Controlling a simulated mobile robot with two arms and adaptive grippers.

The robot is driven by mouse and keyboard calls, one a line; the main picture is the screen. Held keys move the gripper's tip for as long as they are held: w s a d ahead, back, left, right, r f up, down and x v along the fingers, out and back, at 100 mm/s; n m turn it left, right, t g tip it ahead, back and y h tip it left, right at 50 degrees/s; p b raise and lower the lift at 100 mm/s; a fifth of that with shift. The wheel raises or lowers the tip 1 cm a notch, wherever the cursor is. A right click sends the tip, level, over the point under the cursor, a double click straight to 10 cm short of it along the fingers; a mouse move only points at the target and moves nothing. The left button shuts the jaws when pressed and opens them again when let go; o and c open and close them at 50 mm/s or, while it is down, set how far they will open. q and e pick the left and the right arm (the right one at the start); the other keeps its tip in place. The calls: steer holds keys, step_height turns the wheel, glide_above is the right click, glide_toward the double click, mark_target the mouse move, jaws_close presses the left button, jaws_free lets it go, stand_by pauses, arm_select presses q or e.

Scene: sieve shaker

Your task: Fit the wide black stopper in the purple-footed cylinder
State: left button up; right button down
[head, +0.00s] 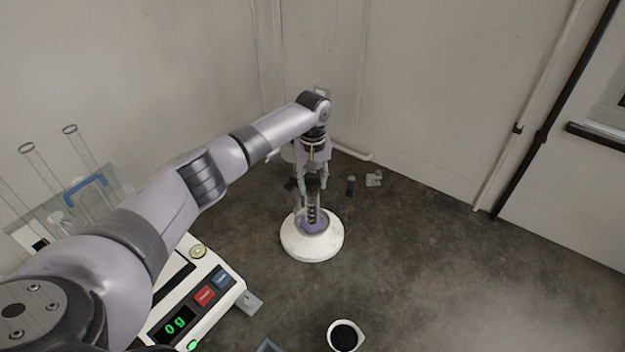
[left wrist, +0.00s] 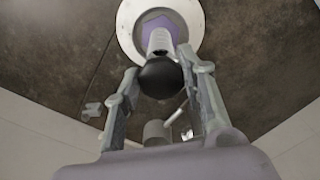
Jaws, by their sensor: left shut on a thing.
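The purple-footed cylinder (head: 312,226) stands upright on a round white base (head: 296,246); in the left wrist view its clear tube (left wrist: 160,40) runs up from the purple foot (left wrist: 150,20). My left gripper (head: 311,188) points down over the cylinder. It is shut on the wide black stopper (head: 313,184), which shows as a dark round end (left wrist: 160,79) between the fingers (left wrist: 160,72) in the left wrist view. The stopper lines up with the tube's top there; I cannot tell whether it touches the rim or sits in it. My right gripper is not in view.
A white balance (head: 225,290) reading 0 g stands at lower left. Several tall clear tubes (head: 85,146) are behind my left arm. A white cup with dark contents (head: 344,337) is at the front. Small dark (head: 351,186) and grey (head: 374,178) pieces lie right of the cylinder. The right side is clear.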

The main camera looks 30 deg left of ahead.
arm_select(q)
steer(key=shift+f, duration=0.2)
steer(key=shift+f, duration=0.6)
stand_by(0.6)
steer(key=shift+f+p, duration=0.35)
stand_by(0.8)
steer(key=shift+p, duration=0.55)
stand_by(1.6)
steer(key=o, duration=1)
